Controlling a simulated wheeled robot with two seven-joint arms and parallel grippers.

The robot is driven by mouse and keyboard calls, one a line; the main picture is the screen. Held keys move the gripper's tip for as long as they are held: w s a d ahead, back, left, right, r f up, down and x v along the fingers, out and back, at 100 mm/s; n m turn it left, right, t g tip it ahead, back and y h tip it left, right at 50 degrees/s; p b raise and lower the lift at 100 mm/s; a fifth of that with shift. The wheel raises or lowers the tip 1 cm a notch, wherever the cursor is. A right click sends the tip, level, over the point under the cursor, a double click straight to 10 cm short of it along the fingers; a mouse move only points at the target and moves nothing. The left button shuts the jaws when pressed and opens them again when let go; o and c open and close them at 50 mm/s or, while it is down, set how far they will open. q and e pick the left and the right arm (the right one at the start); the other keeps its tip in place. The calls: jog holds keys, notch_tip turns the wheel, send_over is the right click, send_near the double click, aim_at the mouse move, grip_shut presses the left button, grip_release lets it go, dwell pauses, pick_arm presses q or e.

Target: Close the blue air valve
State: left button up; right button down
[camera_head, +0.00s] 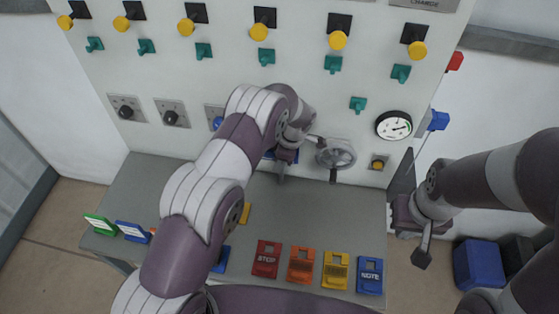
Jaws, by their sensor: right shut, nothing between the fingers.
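A blue valve handle (438,121) sticks out from the right side of the panel cabinet, beside the round gauge; it looks like the blue air valve. A red handle (455,61) sits above it on the same side. My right gripper (423,250) is shut and empty, pointing down, below the blue handle and apart from it. My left gripper (284,167) is at the lower middle of the panel, left of a grey handwheel (336,153). Its fingers are too small and partly covered to tell whether they are open.
The panel carries yellow and green knobs, black dials and a pressure gauge (394,125). A grey shelf (350,215) below holds several coloured tags. A blue bin (479,263) stands on the floor at the right. My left arm covers part of the panel and shelf.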

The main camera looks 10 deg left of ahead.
pick_arm(q)
jog(key=shift+d+r+b, duration=0.15)
jog(key=shift+r+b, duration=0.1)
jog(key=shift+b, duration=0.05)
jog(key=b+v, duration=0.2)
jog(key=v, duration=0.1)
jog(key=shift+w+d+r, duration=0.1)
jog(key=shift+r, duration=0.1)
jog(key=p+v, duration=0.7)
jog(key=v, duration=0.2)
jog(key=shift+f, duration=0.1)
